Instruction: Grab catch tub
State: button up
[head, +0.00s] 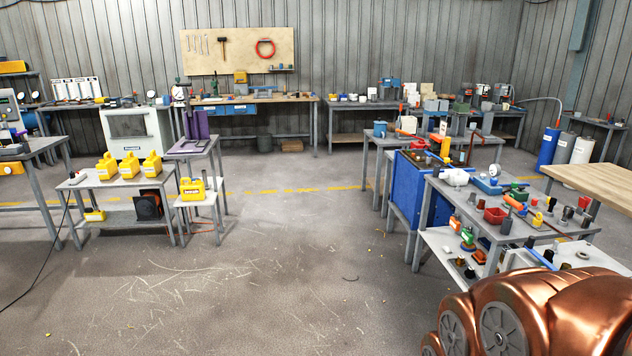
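No thing in the head view can be told for sure as the catch tub. A small red open container (495,215) sits on the cluttered grey bench at the right, among small parts. Several yellow jerry cans (129,165) with white labels stand upright on a low grey table at the left. One more yellow jerry can (191,189) stands on a small stand beside that table. A smaller yellow container (94,215) sits on the table's lower shelf. My copper arm fills the lower right corner; my gripper is not in view.
The grey bench (540,231) at the right holds tools and parts and has a loaded lower shelf. A black cable (42,275) runs on the floor at far left. The middle floor (290,270) is largely clear.

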aim_at(452, 178)
jog(key=u, duration=0.15)
jog(key=i, duration=1.75)
jog(key=z, duration=0.25)
jog(key=i, duration=1.75)
jog(key=z, duration=0.95)
jog(key=i, duration=1.5)
jog(key=z, duration=0.55)
